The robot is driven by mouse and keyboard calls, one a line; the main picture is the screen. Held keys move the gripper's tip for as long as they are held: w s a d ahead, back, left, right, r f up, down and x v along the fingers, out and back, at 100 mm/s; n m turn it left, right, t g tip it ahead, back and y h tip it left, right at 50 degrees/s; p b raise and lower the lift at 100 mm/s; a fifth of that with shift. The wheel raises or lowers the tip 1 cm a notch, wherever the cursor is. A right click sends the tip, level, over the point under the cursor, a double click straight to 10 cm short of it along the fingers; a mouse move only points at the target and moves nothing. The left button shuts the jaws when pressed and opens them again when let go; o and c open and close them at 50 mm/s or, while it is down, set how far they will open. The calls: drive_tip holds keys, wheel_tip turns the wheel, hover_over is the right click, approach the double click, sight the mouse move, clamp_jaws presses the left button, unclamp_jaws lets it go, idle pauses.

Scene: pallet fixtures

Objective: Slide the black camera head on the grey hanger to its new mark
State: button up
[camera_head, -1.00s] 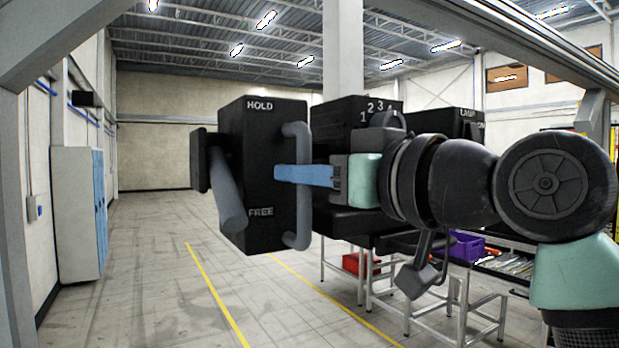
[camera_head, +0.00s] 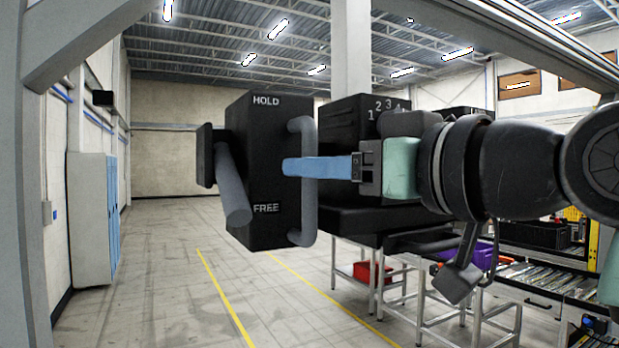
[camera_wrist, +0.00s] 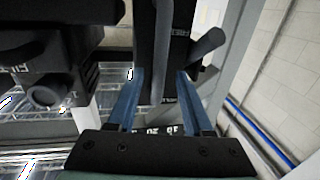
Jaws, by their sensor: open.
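The black camera head (camera_head: 257,135) is a tall box marked HOLD at the top and FREE at the bottom. A grey lever (camera_head: 232,190) on its face slants down with its end near FREE. A grey bar handle (camera_head: 303,215) runs up its right side. My gripper (camera_head: 288,167) is open, its blue fingers reaching across the handle from the right. In the wrist view, the fingertips (camera_wrist: 160,72) stand either side of the handle (camera_wrist: 161,40), with gaps showing. The lever (camera_wrist: 207,43) lies beyond the right finger. I cannot clearly tell which grey part is the hanger.
A black box numbered 1 to 4 (camera_head: 345,135) stands behind my gripper, before a pale column (camera_head: 350,50). Another black box (camera_wrist: 45,85) is close at left in the wrist view. Stands with a red bin (camera_head: 372,272) lie below. Floor at left is open.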

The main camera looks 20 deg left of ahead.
drive_tip(key=b+v, duration=0.3)
drive_tip(key=v, duration=0.7)
drive_tip(key=shift+d+b, duration=0.2)
drive_tip(key=shift+b, duration=0.2)
drive_tip(key=w+d+f+m+t+h+b, duration=0.1)
drive_tip(key=w+f+m+t+h+b, duration=0.35)
drive_tip(key=t, duration=0.75)
drive_tip(key=s+d+f+m+t+h, duration=0.4)
drive_tip(key=s+m+t+h, duration=0.3)
drive_tip(key=h, duration=0.4)
drive_tip(key=s+m, duration=0.1)
drive_tip(key=s, duration=0.1)
drive_tip(key=shift+s+d, duration=0.35)
drive_tip(key=shift+f+h, duration=0.15)
drive_tip(key=shift+h, duration=0.1)
